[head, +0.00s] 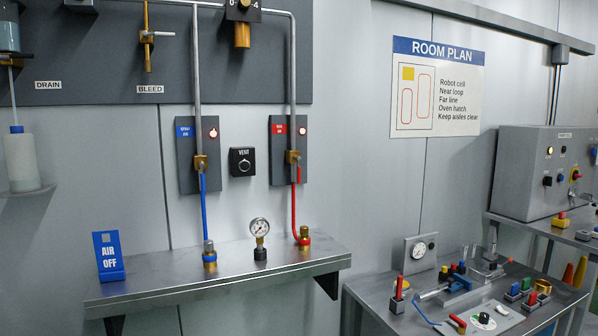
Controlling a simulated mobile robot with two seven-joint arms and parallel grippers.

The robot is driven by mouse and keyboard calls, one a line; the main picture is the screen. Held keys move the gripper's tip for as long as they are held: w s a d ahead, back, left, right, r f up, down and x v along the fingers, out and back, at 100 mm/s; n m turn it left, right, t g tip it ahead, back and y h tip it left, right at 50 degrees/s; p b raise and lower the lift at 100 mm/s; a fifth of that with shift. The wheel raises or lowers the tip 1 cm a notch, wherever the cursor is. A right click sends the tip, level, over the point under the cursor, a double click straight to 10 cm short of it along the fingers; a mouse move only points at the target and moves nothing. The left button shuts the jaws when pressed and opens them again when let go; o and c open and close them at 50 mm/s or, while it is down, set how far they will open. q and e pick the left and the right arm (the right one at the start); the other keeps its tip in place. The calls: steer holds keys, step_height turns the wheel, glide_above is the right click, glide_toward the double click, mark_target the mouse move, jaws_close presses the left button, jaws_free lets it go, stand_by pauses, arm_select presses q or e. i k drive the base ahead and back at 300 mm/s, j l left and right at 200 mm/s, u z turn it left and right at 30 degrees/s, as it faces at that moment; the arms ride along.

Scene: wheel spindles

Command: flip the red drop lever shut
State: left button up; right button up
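The red drop (293,208) is a red hose running from a brass valve (292,157) on a dark wall panel down to a brass fitting (304,238) on the shelf. A small red lever (298,174) shows at the valve, seeming to hang down alongside the pipe; it is too small to tell its exact angle. A lit lamp (302,131) and a red label (279,129) are on the panel above it. Neither of my grippers is in view.
A blue hose (204,205) with its own valve (201,163) hangs to the left. A VENT knob (242,162) sits between the panels. The steel shelf (180,283) holds a gauge (260,229) and an AIR OFF sign (108,257). A cluttered workbench (375,296) stands right.

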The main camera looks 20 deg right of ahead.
mark_target(298, 158)
steer(key=i+l, duration=0.3)
steer(key=l, duration=0.15)
steer(key=i+l, duration=0.3)
steer(key=l, duration=0.15)
steer(key=i+l, duration=0.3)
steer(key=l, duration=0.15)
steer(key=l+z, duration=0.05)
